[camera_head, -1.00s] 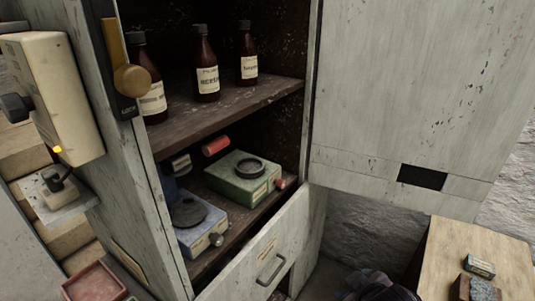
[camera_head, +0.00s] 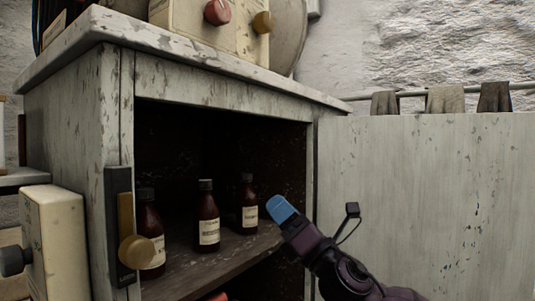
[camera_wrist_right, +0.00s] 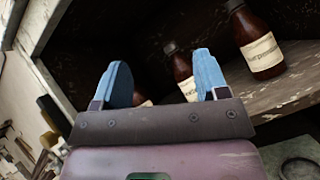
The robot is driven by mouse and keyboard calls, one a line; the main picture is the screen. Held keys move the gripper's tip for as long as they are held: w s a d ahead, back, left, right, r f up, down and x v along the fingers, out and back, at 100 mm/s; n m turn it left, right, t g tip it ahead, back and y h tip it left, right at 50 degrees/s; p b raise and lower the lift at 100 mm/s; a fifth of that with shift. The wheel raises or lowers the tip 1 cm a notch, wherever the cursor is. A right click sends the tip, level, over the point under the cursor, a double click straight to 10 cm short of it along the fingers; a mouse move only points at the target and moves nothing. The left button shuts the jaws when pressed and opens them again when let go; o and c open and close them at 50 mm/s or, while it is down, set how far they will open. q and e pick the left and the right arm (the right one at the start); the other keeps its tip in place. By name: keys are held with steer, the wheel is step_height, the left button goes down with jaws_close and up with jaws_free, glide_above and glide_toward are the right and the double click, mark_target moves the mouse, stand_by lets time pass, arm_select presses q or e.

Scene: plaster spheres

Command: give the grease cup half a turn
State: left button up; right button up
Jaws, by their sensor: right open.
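I cannot tell for sure which thing is the grease cup. A cream box on top of the cabinet carries a red round knob (camera_head: 217,11) and a brass round knob (camera_head: 263,22). Another brass knob (camera_head: 137,251) sits on the lock handle at the cabinet's front left edge. My right gripper (camera_head: 281,208) has blue fingertips and is in front of the open cabinet, right of the bottles. In the right wrist view the gripper (camera_wrist_right: 162,78) is open with nothing between its fingers. My left gripper is not in view.
Brown labelled bottles (camera_head: 207,220) stand on the cabinet shelf (camera_head: 225,258); they also show beyond the fingers in the right wrist view (camera_wrist_right: 262,45). The open door (camera_head: 425,200) is at the right. A cream box with a black knob (camera_head: 52,240) is at the lower left.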

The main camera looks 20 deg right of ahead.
mark_target(269, 22)
steer(key=s+a+r+n+g+y, duration=0.15)
steer(key=r+n+g+y, duration=0.35)
steer(key=r+n, duration=0.65)
steer(key=s+a+r+n+g+y, duration=0.1)
steer(key=a+r+n+g+y, duration=0.15)
steer(key=r+n+g, duration=0.85)
steer(key=s+d+r+n+t+h, duration=0.3)
steer(key=d+r+n+t+h, duration=0.15)
steer(key=r, duration=0.25)
steer(key=s+d+r+n+t+h, duration=0.3)
steer(key=r+n, duration=0.2)
steer(key=r, duration=0.2)
steer(key=p+x, duration=0.1)
steer(key=x, duration=0.2)
steer(key=p+x, duration=0.1)
steer(key=x, duration=0.3)
steer(key=p+x, duration=0.1)
steer(key=x, duration=0.2)
steer(key=shift+w+a+f, duration=0.15)
steer(key=shift+w+f, duration=0.15)
steer(key=shift+f, duration=0.1)
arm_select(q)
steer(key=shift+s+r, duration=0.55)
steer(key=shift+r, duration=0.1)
arm_select(e)
steer(key=shift+c, duration=0.3)
steer(key=c, duration=0.9)
steer(key=shift+o, duration=0.2)
